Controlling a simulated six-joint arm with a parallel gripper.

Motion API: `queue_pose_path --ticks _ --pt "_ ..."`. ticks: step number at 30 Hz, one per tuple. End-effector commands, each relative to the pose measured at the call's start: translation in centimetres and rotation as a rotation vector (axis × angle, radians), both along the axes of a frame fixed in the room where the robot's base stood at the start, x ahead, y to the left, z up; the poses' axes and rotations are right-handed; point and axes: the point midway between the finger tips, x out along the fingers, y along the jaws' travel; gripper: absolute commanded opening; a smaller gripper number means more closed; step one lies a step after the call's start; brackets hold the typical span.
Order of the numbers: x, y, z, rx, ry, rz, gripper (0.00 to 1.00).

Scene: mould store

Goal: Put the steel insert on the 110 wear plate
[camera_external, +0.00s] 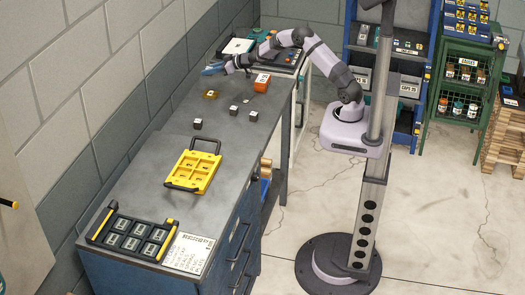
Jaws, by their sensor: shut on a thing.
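My gripper (213,69) is over the far part of the grey workbench (165,140), near the back wall. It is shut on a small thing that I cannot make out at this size. Several small dark blocks with pale labelled tops stand on the bench, among them a left block (197,124) and a right block (253,116); I cannot tell whether one is the steel insert. A black rack (107,222) at the near end holds several grey labelled plates (131,243). Their labels are unreadable, so I cannot tell which, if any, is the 110 wear plate.
A yellow frame (193,171) with dark handles lies mid-bench. An amber round piece (210,95) and an orange-red box (262,83) stand close to my gripper. A written sheet (188,253) lies beside the rack. Bare bench separates the yellow frame from the rack.

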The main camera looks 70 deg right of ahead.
Motion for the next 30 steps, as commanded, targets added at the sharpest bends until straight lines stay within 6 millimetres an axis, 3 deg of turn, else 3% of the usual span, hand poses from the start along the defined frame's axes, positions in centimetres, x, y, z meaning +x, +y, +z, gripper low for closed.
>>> queue_pose_path --ticks 7,19,30 --pt "0.0 0.0 -0.1 0.000 -0.003 -0.012 0.00" --pt "0.0 0.0 -5.0 0.001 -0.002 -0.012 0.00" --pt "0.0 0.0 -6.7 0.001 -0.001 -0.012 0.00"
